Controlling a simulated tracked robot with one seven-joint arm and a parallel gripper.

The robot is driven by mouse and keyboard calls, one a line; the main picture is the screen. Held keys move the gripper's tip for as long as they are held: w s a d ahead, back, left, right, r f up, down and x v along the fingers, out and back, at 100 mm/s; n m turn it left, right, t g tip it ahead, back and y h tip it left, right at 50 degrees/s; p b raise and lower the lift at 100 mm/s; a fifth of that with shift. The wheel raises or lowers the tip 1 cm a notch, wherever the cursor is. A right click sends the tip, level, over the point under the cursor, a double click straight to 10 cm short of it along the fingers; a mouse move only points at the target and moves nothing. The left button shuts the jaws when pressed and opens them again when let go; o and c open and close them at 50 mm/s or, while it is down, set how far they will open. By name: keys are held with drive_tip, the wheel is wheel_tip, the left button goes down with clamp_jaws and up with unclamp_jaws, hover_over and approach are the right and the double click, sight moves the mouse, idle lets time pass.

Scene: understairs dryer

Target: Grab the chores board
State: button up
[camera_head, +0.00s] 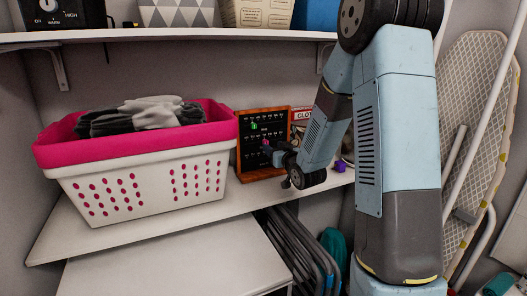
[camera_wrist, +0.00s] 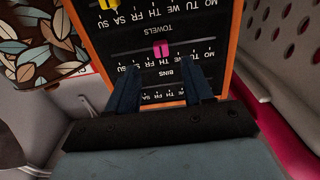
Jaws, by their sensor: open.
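The chores board (camera_head: 250,131) has a black face and an orange-brown wooden frame. In the head view it stands on the lower shelf, right of the laundry basket. In the wrist view the board (camera_wrist: 150,27) appears upside down, with the words TOWELS and BINS, rows of weekday letters, and yellow and pink markers. My gripper (camera_wrist: 161,72) is open, its two dark fingers apart in front of the board's face. No part of the board is clearly between them, and I cannot tell whether they touch it.
A white and pink laundry basket (camera_head: 140,170) with grey cloth stands close left of the board. Behind my arm is a box (camera_head: 301,115) with partial lettering. A small purple object (camera_head: 340,166) lies right on the shelf. An upper shelf (camera_head: 180,35) overhangs; an ironing board (camera_head: 470,80) leans right.

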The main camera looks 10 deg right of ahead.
sight(267, 142)
drive_tip(key=shift+w+a, duration=0.2)
drive_tip(key=shift+w, duration=0.7)
drive_tip(key=shift+w+a, duration=0.25)
drive_tip(key=shift+w, duration=0.65)
drive_tip(key=shift+w+a, duration=0.2)
drive_tip(key=shift+w, duration=0.7)
drive_tip(key=shift+r, duration=0.1)
drive_tip(key=shift+c, duration=0.2)
clamp_jaws()
